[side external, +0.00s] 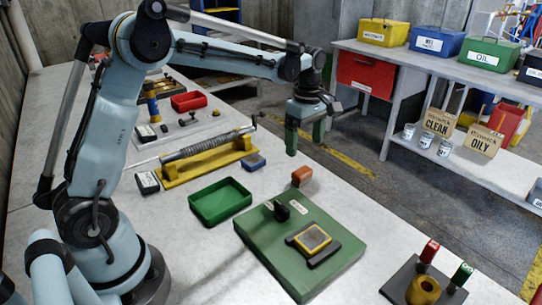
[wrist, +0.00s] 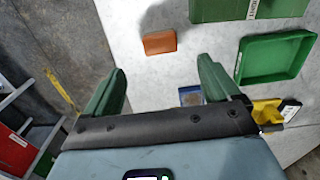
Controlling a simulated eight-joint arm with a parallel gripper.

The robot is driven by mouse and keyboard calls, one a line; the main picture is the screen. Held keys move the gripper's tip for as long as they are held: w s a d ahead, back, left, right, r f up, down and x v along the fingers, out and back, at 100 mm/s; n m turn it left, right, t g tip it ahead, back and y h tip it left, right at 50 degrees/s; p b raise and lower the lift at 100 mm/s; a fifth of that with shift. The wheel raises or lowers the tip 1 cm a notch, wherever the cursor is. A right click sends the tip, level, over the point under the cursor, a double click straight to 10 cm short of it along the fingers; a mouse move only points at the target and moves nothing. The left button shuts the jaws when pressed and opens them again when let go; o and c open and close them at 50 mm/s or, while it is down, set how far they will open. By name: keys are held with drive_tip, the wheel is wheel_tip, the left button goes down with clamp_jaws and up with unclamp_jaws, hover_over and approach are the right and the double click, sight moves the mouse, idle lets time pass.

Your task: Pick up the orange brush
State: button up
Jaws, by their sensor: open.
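The orange brush (side external: 301,176) is a small block lying on the grey bench, just behind the far edge of the green board (side external: 300,235). In the wrist view the orange brush (wrist: 159,43) lies beyond the fingertips, between their lines. My gripper (side external: 298,138) has green fingers pointing down above the bench's far edge, higher than the brush and apart from it. In the wrist view my gripper (wrist: 162,75) shows its two fingers wide apart with nothing between them.
A blue block (side external: 254,162) lies left of the orange brush; it is partly hidden by a finger in the wrist view (wrist: 190,96). A green tray (side external: 220,201) and a yellow stand (side external: 208,160) with a spring are further left. The bench edge drops to the floor nearby.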

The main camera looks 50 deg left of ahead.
sight(303, 170)
wheel_tip(303, 170, down, 10)
drive_tip(key=shift+f, duration=0.25)
drive_tip(key=c, duration=1.1)
